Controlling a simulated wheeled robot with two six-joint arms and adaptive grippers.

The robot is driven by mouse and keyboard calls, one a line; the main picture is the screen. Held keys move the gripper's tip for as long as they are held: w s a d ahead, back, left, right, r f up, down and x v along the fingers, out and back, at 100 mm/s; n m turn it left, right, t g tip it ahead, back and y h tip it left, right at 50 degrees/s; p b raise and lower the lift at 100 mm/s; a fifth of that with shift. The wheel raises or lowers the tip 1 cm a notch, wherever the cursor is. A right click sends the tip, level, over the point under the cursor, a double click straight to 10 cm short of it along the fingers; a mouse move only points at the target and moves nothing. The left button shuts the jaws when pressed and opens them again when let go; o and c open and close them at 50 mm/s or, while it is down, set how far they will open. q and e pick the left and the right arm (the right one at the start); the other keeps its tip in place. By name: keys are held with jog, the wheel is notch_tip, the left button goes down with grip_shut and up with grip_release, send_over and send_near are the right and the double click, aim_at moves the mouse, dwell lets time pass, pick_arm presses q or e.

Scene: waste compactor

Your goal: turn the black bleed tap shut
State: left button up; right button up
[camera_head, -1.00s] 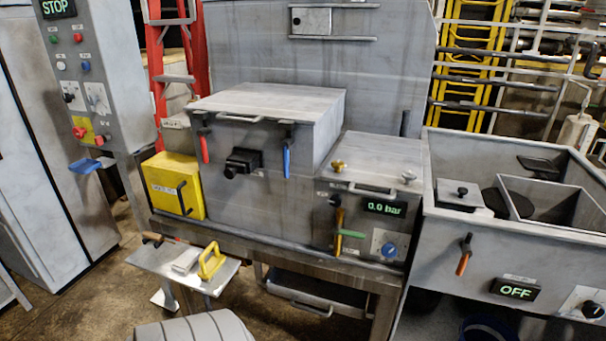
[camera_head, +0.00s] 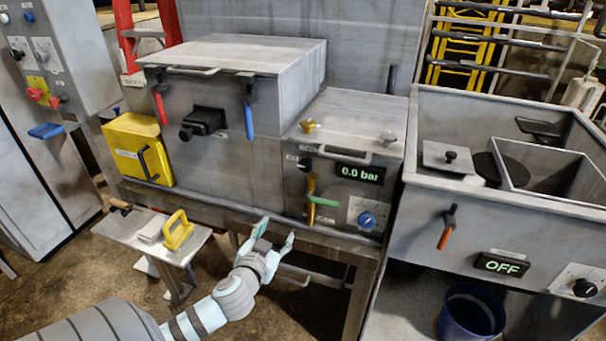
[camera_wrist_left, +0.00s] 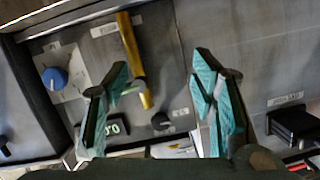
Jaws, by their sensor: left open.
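A small black knob (camera_head: 304,164), which looks like the black bleed tap, is on the grey front panel, left of the 0.0 bar display (camera_head: 360,173). It also shows in the left wrist view (camera_wrist_left: 160,121), between and beyond the fingers. The turn of its pointer is too small to tell. A brass pipe (camera_head: 311,185) with a green lever (camera_head: 324,201) is just below it. My left gripper (camera_head: 276,230) is open and empty, low in front of the panel, apart from the knob. My right gripper is in neither view.
A blue knob (camera_head: 367,219) is right of the green lever. A bigger black fitting (camera_head: 203,122) is on the box at left, between red and blue levers. A small table (camera_head: 140,231) with a yellow handle stands lower left. A grey trough (camera_head: 480,225) stands at right.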

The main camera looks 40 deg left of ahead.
aim_at(305, 166)
pick_arm(q)
notch_tip(305, 166, up, 12)
jog(key=d+t, duration=0.3)
jog(key=shift+n, duration=0.4)
jog(key=x, duration=1.4)
jog(key=shift+w+r, duration=0.25)
jog(key=shift+r, duration=0.1)
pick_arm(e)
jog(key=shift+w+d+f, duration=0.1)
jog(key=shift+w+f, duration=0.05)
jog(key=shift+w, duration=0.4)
pick_arm(q)
jog(key=shift+c, duration=0.3)
jog(key=c, duration=1)
jog(key=shift+c, duration=0.2)
